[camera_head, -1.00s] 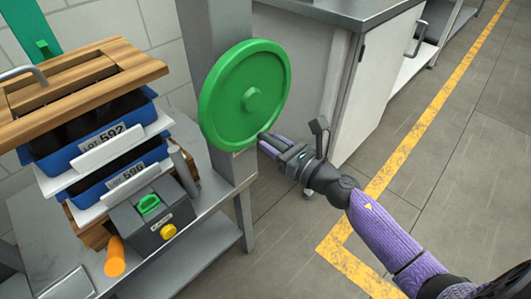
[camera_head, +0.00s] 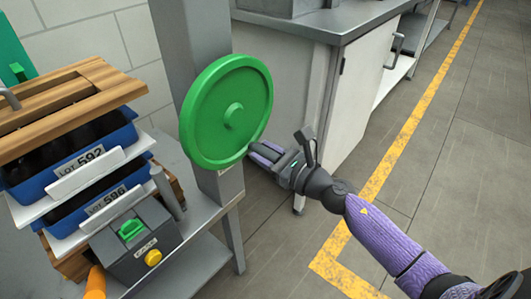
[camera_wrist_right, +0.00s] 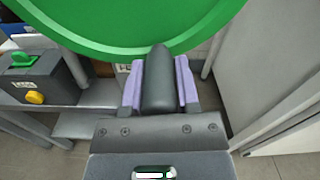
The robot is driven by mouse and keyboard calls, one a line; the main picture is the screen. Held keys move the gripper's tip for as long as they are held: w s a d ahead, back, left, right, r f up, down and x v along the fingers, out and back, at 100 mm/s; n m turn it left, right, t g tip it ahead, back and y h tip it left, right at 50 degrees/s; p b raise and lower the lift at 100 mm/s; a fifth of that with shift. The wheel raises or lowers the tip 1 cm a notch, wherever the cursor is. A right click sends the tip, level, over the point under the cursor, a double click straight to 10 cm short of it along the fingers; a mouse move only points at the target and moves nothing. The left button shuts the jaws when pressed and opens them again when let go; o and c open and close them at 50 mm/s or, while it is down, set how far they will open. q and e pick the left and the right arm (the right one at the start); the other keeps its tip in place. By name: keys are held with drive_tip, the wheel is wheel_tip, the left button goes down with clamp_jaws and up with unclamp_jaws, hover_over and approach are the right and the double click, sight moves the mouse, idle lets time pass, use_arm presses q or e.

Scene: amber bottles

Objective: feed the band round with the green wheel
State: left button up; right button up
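The green wheel (camera_head: 202,111) with a round hub (camera_head: 234,115) is mounted on a grey post; its lower edge also fills the top of the right wrist view (camera_wrist_right: 90,25). My right gripper (camera_head: 258,156) is at the wheel's lower right rim. In the right wrist view its purple fingers (camera_wrist_right: 160,82) lie on both sides of a dark rounded handle (camera_wrist_right: 160,75), close against it, and the handle's far end meets the wheel. The handle is mostly hidden in the head view. I cannot make out a band. My left gripper is out of view.
Left of the wheel are stacked blue trays (camera_head: 40,172) labelled LOT 592 and 596 under a wooden top (camera_head: 75,97). A control box (camera_head: 130,245) with green and yellow buttons stands by them. A white cabinet (camera_head: 365,95) is behind my right arm; floor at right is clear.

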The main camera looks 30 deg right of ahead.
drive_tip(key=o, duration=0.4)
drive_tip(key=shift+s+d, duration=0.15)
drive_tip(key=shift+s, duration=0.25)
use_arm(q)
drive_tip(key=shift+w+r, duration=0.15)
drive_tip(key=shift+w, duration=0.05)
use_arm(e)
drive_tip(key=v, duration=0.9)
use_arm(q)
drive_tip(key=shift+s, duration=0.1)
